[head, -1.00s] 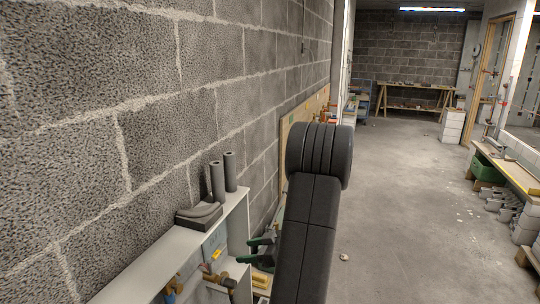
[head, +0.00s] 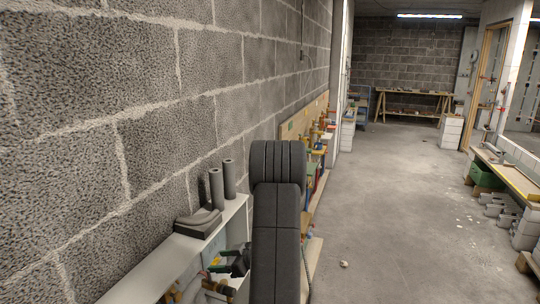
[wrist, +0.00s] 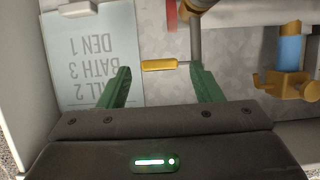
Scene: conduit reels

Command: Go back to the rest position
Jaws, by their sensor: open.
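My gripper (wrist: 160,70) shows in the wrist view with its two green fingers spread apart. A yellow valve handle (wrist: 163,65) appears between the fingertips; I cannot tell whether either finger touches it. In the head view my gripper (head: 238,262) is low in the picture, at the open white cabinet (head: 165,260), partly hidden behind my arm. A pale label card (wrist: 90,55) with upside-down text, including "BATH 3" and "DEN 1", is on the cabinet's back at the left of the wrist view.
Two grey foam tubes (head: 229,180) and a curved grey piece (head: 198,222) sit on the cabinet top against the block wall (head: 150,100). A brass fitting with a blue part (wrist: 290,60) is right in the wrist view. The floor (head: 385,210) to the right is mostly clear.

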